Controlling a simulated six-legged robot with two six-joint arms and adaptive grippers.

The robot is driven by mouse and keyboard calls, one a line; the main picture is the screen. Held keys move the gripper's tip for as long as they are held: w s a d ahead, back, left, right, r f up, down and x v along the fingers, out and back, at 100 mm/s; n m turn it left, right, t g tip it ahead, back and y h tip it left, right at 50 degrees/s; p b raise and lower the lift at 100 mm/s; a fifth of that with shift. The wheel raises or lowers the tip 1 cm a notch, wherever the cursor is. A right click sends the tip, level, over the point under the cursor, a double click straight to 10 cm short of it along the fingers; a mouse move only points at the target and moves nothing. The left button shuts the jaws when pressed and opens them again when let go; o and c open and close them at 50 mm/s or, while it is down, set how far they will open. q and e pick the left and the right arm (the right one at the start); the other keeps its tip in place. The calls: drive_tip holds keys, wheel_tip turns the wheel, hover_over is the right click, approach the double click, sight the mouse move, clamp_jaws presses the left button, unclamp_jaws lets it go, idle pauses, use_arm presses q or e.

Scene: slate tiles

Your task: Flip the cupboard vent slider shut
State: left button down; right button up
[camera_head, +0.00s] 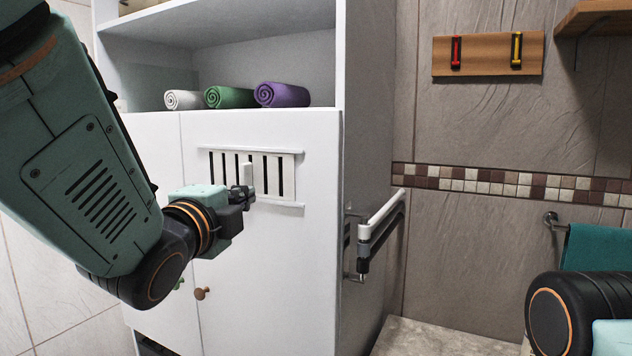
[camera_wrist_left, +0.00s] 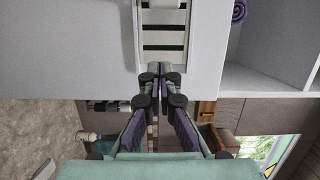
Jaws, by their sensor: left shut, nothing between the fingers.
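The white cupboard vent (camera_head: 272,172) sits in the upper part of the right door, with white rails above and below it. Dark gaps show between its upright slats. A small white tab (camera_head: 248,173) stands out from the slider near its middle. My left gripper (camera_head: 246,194) is shut and empty, with its tips at the vent's lower part, just below the tab. I cannot tell whether they touch. In the left wrist view the closed tips (camera_wrist_left: 161,69) point at the edge of the slatted vent (camera_wrist_left: 163,29). My right gripper is out of view.
Rolled white, green and purple towels (camera_head: 283,95) lie on the open shelf above the doors. Door knobs (camera_head: 202,293) sit below the vent. A towel rail (camera_head: 381,213) juts out at the cupboard's right side. A teal towel (camera_head: 597,250) hangs further right.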

use_arm(q)
approach(258, 177)
drive_tip(key=w+d, duration=0.1)
drive_tip(key=d, duration=0.1)
drive_tip(key=w+d, duration=0.2)
drive_tip(key=shift+w+d, duration=0.1)
drive_tip(key=shift+d, duration=0.15)
drive_tip(key=shift+w+a+p, duration=0.35)
drive_tip(key=shift+w+a, duration=0.65)
drive_tip(key=shift+a, duration=0.15)
drive_tip(key=shift+w+a, duration=0.1)
drive_tip(key=shift+a, duration=0.7)
drive_tip(key=shift+d, duration=0.1)
drive_tip(key=shift+w+d, duration=0.1)
drive_tip(key=shift+w, duration=0.05)
